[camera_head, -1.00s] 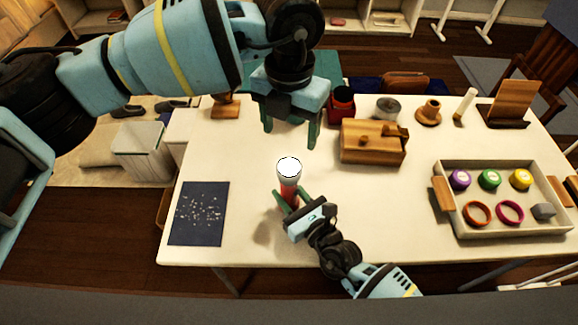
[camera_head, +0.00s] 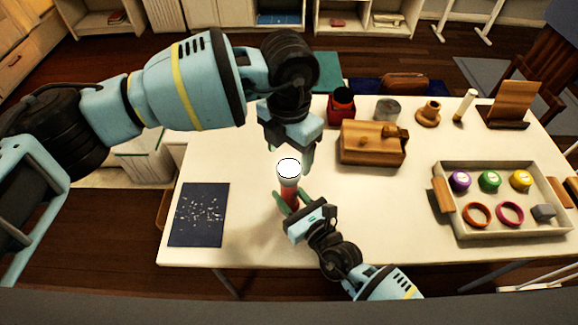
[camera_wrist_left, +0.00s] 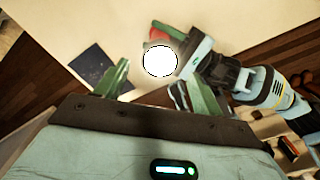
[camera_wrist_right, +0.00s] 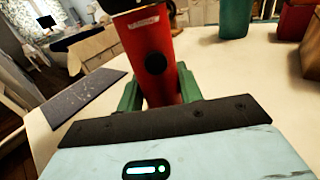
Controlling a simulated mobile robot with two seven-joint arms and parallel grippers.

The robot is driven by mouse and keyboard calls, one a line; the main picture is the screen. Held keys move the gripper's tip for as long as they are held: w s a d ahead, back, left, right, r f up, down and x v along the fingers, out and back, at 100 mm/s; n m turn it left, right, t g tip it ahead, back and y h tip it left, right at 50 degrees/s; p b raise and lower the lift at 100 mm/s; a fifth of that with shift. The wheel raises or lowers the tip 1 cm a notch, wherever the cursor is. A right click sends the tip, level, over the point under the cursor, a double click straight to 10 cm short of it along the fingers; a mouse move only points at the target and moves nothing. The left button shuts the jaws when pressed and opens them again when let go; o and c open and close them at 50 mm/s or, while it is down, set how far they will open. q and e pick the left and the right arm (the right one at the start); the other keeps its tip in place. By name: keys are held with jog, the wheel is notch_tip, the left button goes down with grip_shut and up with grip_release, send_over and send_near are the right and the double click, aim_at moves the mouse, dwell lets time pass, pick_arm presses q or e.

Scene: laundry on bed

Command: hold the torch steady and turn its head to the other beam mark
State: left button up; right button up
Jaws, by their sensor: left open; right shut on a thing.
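The torch (camera_head: 290,193) stands upright above the table, with a red body and a white glowing top. Its red body with a dark round button (camera_wrist_right: 155,63) fills the middle of the right wrist view. My right gripper (camera_head: 291,203) is shut on the red body. My left gripper (camera_head: 290,160) is open and points down just above and behind the torch head. In the left wrist view the bright torch head (camera_wrist_left: 160,61) shows between and beyond the left fingers. The beam marks on the head cannot be read.
A dark speckled mat (camera_head: 199,214) lies to the left on the white table (camera_head: 350,220). A wooden box (camera_head: 372,143) stands behind right, near a red container (camera_head: 341,104). A tray (camera_head: 470,222) with coloured discs and rings is at the right.

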aim_at(289, 167)
pick_arm(q)
jog(key=shift+f, duration=2.8)
jog(key=c, duration=1)
